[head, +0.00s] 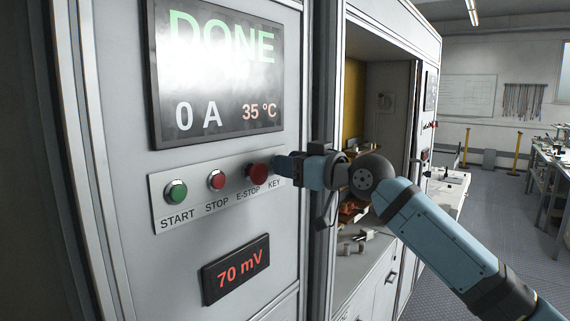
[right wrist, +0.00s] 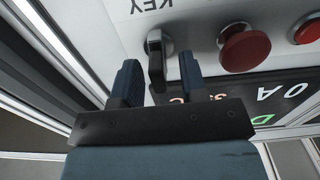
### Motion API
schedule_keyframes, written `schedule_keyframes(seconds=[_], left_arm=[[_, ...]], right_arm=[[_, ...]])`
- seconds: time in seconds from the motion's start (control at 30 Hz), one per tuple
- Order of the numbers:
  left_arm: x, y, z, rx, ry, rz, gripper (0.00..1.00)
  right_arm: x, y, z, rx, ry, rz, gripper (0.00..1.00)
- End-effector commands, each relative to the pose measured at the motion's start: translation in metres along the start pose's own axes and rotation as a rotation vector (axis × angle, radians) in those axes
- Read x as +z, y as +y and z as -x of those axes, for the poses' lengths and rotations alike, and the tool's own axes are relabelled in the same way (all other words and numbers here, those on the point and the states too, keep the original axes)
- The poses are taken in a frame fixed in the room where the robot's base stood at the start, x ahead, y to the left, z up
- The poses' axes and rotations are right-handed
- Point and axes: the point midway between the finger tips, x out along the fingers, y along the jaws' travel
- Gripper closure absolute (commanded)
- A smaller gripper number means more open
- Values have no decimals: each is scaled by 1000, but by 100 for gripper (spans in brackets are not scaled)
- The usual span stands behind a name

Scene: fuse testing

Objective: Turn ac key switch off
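The key switch (right wrist: 157,58) is a dark key handle in a round base beside the KEY label on the panel. In the right wrist view it stands between the two fingers of my right gripper (right wrist: 160,66). A gap shows between the handle and the right-hand finger; the left-hand finger is closer, and I cannot tell whether it touches. The gripper is open around the handle. In the head view my right gripper (head: 280,166) reaches the panel from the right and hides the key. My left gripper is not in view.
The panel strip holds a green START button (head: 176,192), a red STOP button (head: 217,180) and a larger red E-STOP (head: 257,174) close to the gripper. A display (head: 215,75) above reads DONE, 0 A, 35 °C. A small display (head: 237,269) below reads 70 mV.

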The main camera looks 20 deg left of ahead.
Motion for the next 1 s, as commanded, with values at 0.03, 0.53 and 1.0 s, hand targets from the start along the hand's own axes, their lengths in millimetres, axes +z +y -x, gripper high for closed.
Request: schedule_keyframes(seconds=[0.03,0.53,1.0], left_arm=[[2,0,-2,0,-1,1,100],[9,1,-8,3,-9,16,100],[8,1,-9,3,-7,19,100]], right_arm=[[2,1,10,1,1,1,61],[1,0,111,0,1,1,61],[1,-1,123,-1,0,0,61]])
